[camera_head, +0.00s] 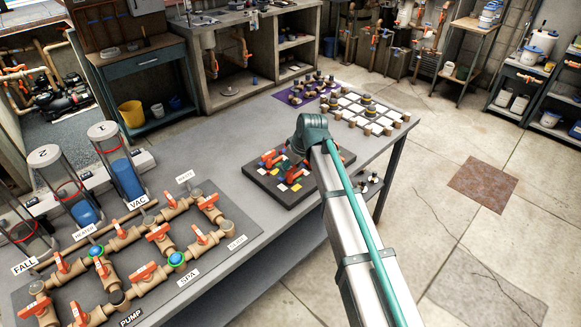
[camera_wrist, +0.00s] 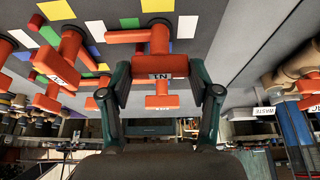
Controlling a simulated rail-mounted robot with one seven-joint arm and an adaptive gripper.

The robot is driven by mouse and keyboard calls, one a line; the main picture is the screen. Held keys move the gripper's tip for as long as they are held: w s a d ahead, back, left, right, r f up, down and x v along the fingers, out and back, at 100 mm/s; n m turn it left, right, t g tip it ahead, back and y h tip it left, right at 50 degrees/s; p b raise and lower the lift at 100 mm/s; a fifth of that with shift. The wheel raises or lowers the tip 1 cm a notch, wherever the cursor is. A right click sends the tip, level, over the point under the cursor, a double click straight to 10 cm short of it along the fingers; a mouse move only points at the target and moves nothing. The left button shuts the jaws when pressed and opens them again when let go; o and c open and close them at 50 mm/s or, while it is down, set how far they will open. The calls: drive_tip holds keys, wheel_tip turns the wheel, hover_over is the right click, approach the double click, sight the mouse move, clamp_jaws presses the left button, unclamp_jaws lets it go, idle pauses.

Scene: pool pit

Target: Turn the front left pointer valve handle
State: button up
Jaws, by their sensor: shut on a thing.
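A dark board (camera_head: 263,182) with coloured squares and several red pointer valve handles (camera_head: 271,158) lies on the grey bench under the end of my arm. In the wrist view, my gripper (camera_wrist: 160,76) has its two dark green fingers on either side of a red handle (camera_wrist: 172,66) marked "IN" and is shut on it. Other red handles (camera_wrist: 66,58) stand to the left in the wrist view, one with a partly readable label. In the head view, my arm hides the held handle and most of my gripper. I cannot tell from the wrist view which board corner this handle is at.
A pipe board with orange-handled valves (camera_head: 143,271) fills the bench's left part, with clear cylinders (camera_head: 121,165) behind it. A white-squared grid board (camera_head: 377,116) and a purple mat (camera_head: 292,98) with small pieces lie beyond the dark board. Bare bench lies between the boards.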

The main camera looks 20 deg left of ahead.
drive_tip(key=shift+c, duration=0.8)
drive_tip(key=shift+m, duration=0.3)
drive_tip(key=m, duration=0.1)
drive_tip(key=m+t+h+b, duration=0.1)
drive_tip(key=m, duration=0.1)
drive_tip(key=shift+s+a+m, duration=0.1)
drive_tip(key=shift+s+m, duration=0.05)
drive_tip(key=shift+m, duration=0.15)
drive_tip(key=m, duration=0.2)
drive_tip(key=m+t+h, duration=0.1)
drive_tip(key=m, duration=0.1)
drive_tip(key=shift+a+m+h+b, duration=0.1)
drive_tip(key=shift+m+h+b, duration=0.2)
drive_tip(key=m+h, duration=0.1)
drive_tip(key=m, duration=0.1)
drive_tip(key=m+h+b, duration=0.1)
drive_tip(key=m, duration=0.2)
drive_tip(key=shift+a+t, duration=0.15)
drive_tip(key=shift+t, duration=0.15)
drive_tip(key=shift+m+h+b, duration=0.55)
drive_tip(key=shift+m+h, duration=0.15)
drive_tip(key=shift+m, duration=1.3)
